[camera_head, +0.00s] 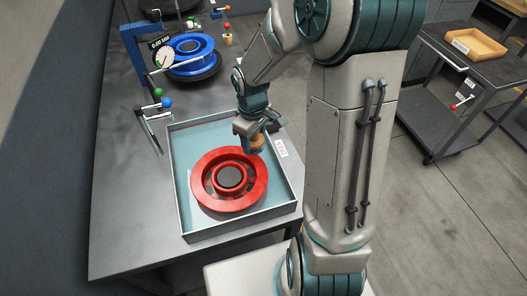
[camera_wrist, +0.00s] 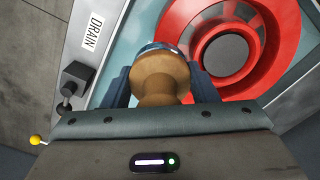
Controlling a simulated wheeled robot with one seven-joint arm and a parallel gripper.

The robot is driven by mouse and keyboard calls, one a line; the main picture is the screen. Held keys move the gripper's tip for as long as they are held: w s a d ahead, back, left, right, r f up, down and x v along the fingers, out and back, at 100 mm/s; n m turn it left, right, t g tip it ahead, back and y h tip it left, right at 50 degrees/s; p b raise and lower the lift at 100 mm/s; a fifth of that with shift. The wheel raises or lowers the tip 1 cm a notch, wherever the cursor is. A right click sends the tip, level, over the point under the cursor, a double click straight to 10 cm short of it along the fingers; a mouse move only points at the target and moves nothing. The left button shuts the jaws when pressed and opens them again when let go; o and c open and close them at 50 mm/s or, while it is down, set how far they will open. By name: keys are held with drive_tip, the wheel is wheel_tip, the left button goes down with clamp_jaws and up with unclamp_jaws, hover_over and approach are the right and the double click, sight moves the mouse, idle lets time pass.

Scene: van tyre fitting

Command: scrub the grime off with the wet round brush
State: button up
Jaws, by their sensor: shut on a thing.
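My gripper (camera_head: 254,137) is shut on the wooden handle of the round brush (camera_head: 257,142). In the wrist view the brush (camera_wrist: 160,78) stands between my two fingers, and its bristles are mostly hidden under the handle. A red wheel rim (camera_head: 259,189) with a dark round centre lies flat in a shallow tray (camera_head: 186,219) with a pale blue floor. The brush is over the rim's far right edge; I cannot tell whether it touches. The red rim (camera_wrist: 270,45) also shows in the wrist view.
A blue wheel (camera_head: 186,45) with a dial gauge (camera_head: 163,57) stands on the bench behind the tray. A drain label (camera_head: 281,148) marks the tray's right side. A cart with a wooden tray (camera_head: 476,43) stands at right.

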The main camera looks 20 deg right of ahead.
drive_tip(key=shift+s+r+p, duration=0.1)
drive_tip(key=shift+r+p, duration=1.15)
drive_tip(key=shift+r, duration=0.7)
drive_tip(key=shift+f, duration=0.1)
